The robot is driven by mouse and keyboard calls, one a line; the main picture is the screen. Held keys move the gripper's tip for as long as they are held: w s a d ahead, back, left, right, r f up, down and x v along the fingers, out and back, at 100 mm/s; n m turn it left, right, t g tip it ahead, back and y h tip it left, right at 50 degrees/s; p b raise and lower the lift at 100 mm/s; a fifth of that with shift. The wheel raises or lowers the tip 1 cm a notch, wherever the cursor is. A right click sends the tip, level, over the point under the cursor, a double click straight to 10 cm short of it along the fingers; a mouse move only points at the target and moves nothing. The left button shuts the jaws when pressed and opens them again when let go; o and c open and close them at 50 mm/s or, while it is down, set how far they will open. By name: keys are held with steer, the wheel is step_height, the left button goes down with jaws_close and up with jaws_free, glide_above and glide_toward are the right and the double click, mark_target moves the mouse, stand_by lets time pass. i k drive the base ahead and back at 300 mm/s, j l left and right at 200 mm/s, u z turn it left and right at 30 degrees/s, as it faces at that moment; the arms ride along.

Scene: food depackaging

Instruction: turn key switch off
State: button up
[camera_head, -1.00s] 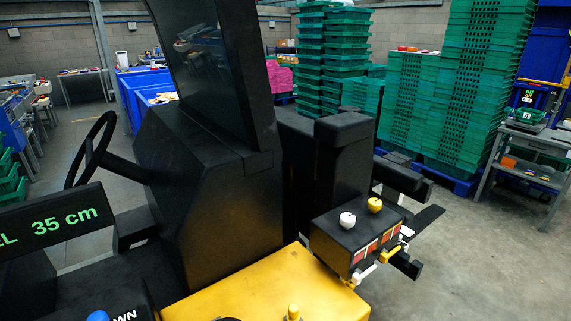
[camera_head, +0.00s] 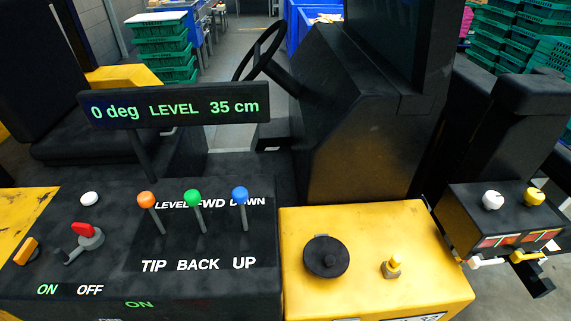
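The key switch (camera_head: 90,241) is a small grey round mount with a red key top (camera_head: 83,230), on the left of the black control panel. A dark grey piece extends from it toward the lower left. White-edged green "ON" (camera_head: 47,290) and white "OFF" (camera_head: 90,290) labels lie below it, ON to the left. A green "ON" (camera_head: 139,304) also shows at the panel's front edge. The key's exact turn is hard to tell. My gripper is not in view.
Orange, green and blue-topped levers (camera_head: 193,198) stand right of the key. An orange switch (camera_head: 26,250) and white button (camera_head: 89,199) are near it. A display sign (camera_head: 175,107) reads 0 deg, LEVEL, 35 cm. A yellow block (camera_head: 365,220) carries a black knob (camera_head: 326,257).

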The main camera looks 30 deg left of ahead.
mark_target(89, 244)
steer(key=u, duration=1.85)
